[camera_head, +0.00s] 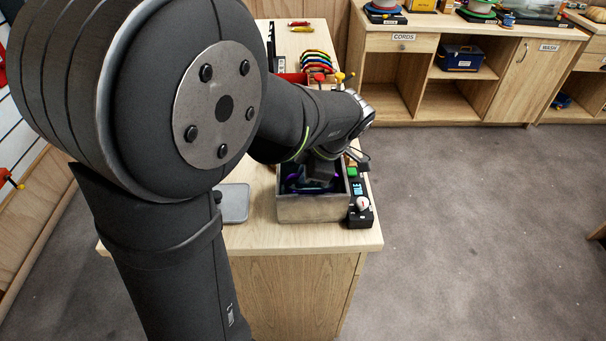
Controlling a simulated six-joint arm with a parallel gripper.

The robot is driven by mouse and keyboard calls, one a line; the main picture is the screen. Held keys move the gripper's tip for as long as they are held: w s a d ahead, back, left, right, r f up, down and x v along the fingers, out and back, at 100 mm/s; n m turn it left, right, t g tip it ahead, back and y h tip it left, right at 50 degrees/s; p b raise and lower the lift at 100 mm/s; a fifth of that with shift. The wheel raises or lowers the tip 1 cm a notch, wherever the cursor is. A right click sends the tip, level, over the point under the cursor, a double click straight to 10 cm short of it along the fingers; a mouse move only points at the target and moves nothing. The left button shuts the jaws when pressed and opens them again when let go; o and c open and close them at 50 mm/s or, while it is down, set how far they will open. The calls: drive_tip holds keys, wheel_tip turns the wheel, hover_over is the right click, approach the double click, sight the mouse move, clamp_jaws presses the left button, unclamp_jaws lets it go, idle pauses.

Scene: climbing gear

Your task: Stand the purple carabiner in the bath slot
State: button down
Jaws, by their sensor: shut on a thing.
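The bath (312,209) is a grey open-topped box near the front edge of the wooden bench. My gripper (312,184) reaches down into the bath from above, its dark body filling much of the opening. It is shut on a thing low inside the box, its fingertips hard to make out. Purple and blue tints show around it in the dark interior; I take the held thing to be the purple carabiner, but its outline is not clear. The slot is hidden by my gripper and the bath's walls.
Coloured curved pieces (318,61) stand farther back on the bench. My arm covers much of the left and middle.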

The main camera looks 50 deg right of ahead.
drive_tip(key=shift+f, duration=0.55)
drive_tip(key=c, duration=1.4)
unclamp_jaws()
drive_tip(key=shift+c, duration=0.2)
drive_tip(key=v, duration=1.7)
drive_tip(key=shift+s+r, duration=0.15)
drive_tip(key=shift+s, duration=0.05)
drive_tip(key=shift+d, duration=0.1)
drive_tip(key=x, duration=1.7)
drive_tip(key=shift+w, duration=0.2)
